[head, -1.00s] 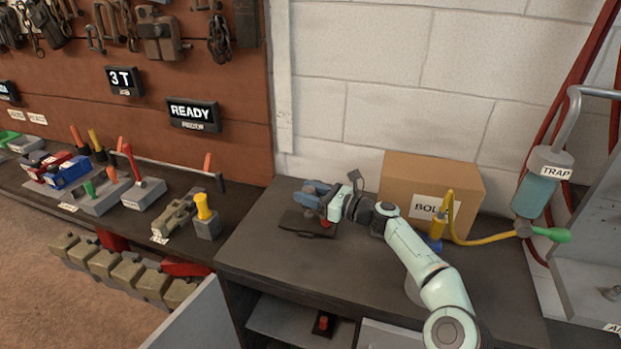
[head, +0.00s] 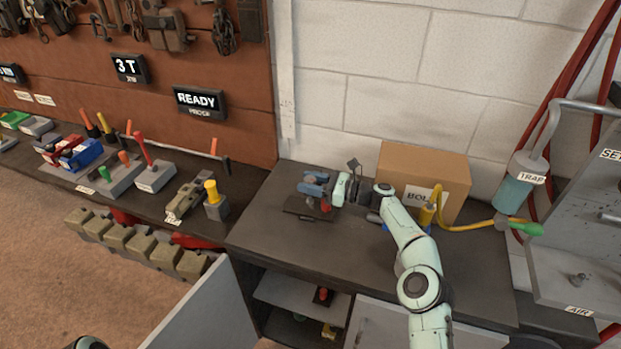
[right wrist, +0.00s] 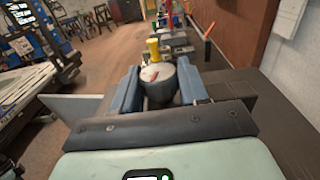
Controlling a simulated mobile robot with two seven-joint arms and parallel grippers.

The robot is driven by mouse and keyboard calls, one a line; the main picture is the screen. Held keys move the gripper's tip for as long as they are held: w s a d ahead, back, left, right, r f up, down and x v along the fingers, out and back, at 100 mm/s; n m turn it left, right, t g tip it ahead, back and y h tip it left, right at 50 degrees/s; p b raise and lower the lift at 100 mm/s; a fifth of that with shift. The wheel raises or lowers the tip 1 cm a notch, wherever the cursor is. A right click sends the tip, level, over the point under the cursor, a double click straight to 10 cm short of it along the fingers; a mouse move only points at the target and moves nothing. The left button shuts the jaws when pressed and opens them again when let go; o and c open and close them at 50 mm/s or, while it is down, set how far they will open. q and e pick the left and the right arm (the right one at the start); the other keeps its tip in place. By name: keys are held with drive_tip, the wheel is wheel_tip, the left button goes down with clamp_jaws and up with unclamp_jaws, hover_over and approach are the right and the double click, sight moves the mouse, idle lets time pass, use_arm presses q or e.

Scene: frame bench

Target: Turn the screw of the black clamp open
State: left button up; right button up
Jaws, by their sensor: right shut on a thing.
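My right gripper (head: 316,190) is low over a dark flat plate (head: 297,213) on the bench top, reaching in from the right. In the right wrist view its blue fingers (right wrist: 158,88) are shut on a round grey piece (right wrist: 158,92) with a red mark (right wrist: 153,72) on top. A bit of red also shows under the gripper in the head view. The gripper hides most of what it holds, so I cannot tell the clamp's frame from its screw. My left gripper is not in view.
A cardboard box (head: 445,172) stands behind my right arm, with a yellow-hosed fitting (head: 427,214) in front of it. A yellow-handled tool (head: 212,190) and a red lever (head: 143,150) stand on the left bench. The bench top in front of the plate is clear.

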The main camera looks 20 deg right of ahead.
drive_tip(key=shift+a+f, duration=0.1)
drive_tip(key=shift+f, duration=0.05)
idle(0.4)
drive_tip(key=o, duration=1)
drive_tip(key=shift+c, duration=0.2)
drive_tip(key=b+v, duration=0.1)
drive_tip(key=v, duration=0.6)
drive_tip(key=shift+d, duration=0.25)
drive_tip(key=shift+s, duration=0.1)
